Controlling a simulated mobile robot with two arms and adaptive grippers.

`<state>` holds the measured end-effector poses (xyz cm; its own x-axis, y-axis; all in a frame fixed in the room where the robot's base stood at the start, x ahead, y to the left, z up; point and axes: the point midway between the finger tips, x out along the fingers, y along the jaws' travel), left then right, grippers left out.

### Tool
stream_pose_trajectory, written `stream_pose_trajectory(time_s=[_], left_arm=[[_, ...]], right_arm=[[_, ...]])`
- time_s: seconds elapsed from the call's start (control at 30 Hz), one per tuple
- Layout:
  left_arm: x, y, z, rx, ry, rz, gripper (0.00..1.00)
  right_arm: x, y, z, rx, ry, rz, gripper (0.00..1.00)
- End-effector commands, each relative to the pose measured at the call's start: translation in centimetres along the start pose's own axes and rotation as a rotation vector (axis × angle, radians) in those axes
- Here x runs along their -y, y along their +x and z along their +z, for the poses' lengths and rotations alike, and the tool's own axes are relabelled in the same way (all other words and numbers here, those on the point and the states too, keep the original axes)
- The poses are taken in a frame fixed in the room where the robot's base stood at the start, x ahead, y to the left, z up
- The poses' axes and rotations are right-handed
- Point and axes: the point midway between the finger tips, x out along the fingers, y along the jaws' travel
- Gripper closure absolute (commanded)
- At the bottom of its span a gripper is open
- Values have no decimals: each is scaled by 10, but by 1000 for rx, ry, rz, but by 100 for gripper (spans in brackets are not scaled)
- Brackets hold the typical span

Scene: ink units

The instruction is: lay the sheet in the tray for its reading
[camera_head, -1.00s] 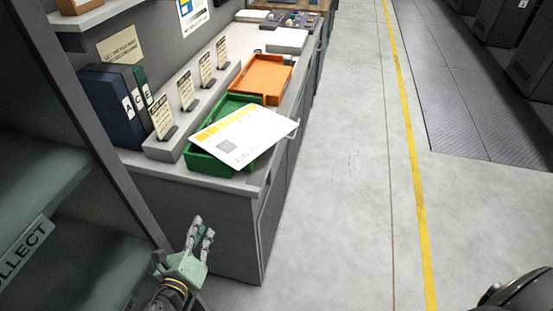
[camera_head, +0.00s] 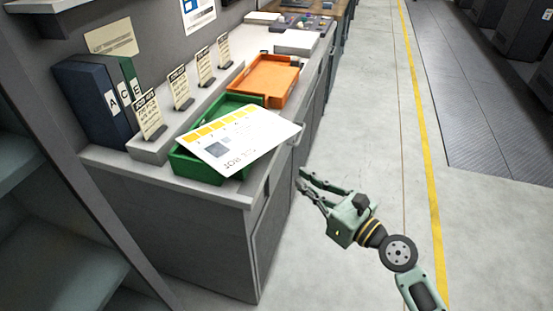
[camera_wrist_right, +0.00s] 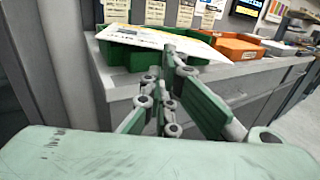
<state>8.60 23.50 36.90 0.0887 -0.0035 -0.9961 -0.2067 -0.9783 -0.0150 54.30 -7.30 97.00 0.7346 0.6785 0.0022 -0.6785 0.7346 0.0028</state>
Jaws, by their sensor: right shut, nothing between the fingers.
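The sheet (camera_head: 240,138), white with yellow blocks and a grey square, lies across the top of the green tray (camera_head: 192,168) at the near end of the counter. It overhangs the tray on the right and is not flat inside it. The sheet (camera_wrist_right: 160,40) and the green tray (camera_wrist_right: 118,54) also show in the right wrist view, beyond the fingers. My right gripper (camera_head: 304,180) is shut and empty, off the counter's front edge, right of and below the sheet, apart from it. My left gripper is out of view.
An orange tray (camera_head: 268,93) sits behind the green one. Upright label cards (camera_head: 180,90) stand on a ledge along the back, with binders (camera_head: 92,98) at the left. A grey shelf unit (camera_head: 45,215) is at the near left. The floor (camera_head: 365,120) to the right is clear.

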Motion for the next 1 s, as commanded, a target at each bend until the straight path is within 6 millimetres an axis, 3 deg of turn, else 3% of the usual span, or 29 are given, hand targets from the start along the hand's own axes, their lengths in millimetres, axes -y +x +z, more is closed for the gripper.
stream_pose_trajectory(time_s=[0.3, 0.5, 0.7, 1.0], left_arm=[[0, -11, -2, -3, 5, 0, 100], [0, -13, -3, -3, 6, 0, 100], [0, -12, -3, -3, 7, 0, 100], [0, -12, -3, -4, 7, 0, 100]], right_arm=[[0, 70, 2, 2, 0, -1, 100], [0, 102, 1, -1, -3, 0, 100], [0, 117, 0, -1, -4, -1, 100], [0, 118, 0, -1, -4, -1, 100]])
